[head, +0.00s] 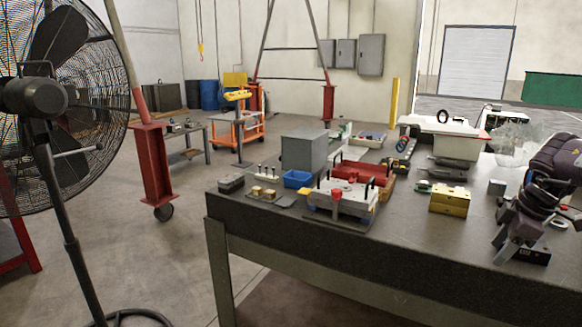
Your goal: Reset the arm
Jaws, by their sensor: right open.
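My right arm (560,165) comes in at the right edge, dark and bent downward. My right gripper (518,250) points down over the right part of the dark worktable (420,255), close to its surface. It is open, and I see nothing held in it. I cannot tell whether its fingertips touch the table. A dark block at the fingertips is partly hidden, and I cannot tell what it is. My left gripper is not in view.
A white-and-grey mould base (343,203), a yellow block (449,203), a blue bin (297,179), a grey box (304,152) and a white case (441,127) stand on the table. The table's front right is clear. A large fan (48,100) stands at left.

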